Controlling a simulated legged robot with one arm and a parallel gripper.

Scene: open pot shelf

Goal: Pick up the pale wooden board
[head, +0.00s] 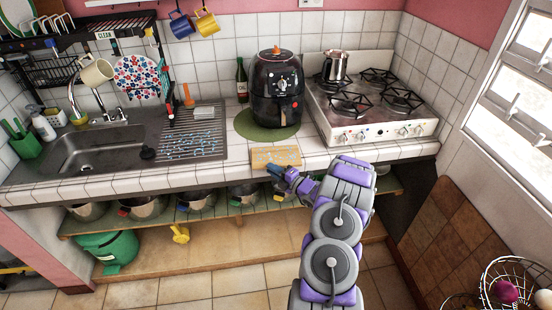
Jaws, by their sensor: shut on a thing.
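The pale wooden board (275,155) is a small light-brown rectangle at the front edge of the white tiled counter, below the black air fryer. My gripper (277,170) is at the board's near edge and is shut on it. The gripper's fingers are small and dark in this view, and they hide part of that edge. I cannot tell whether the board is resting on the counter or slightly raised.
The black air fryer (276,95) stands on a green mat (245,128) behind the board. A stove (365,115) is to the right, a sink (85,150) to the left. Pots (197,200) sit on the open shelf under the counter. Bare tiles (222,172) lie left of the board.

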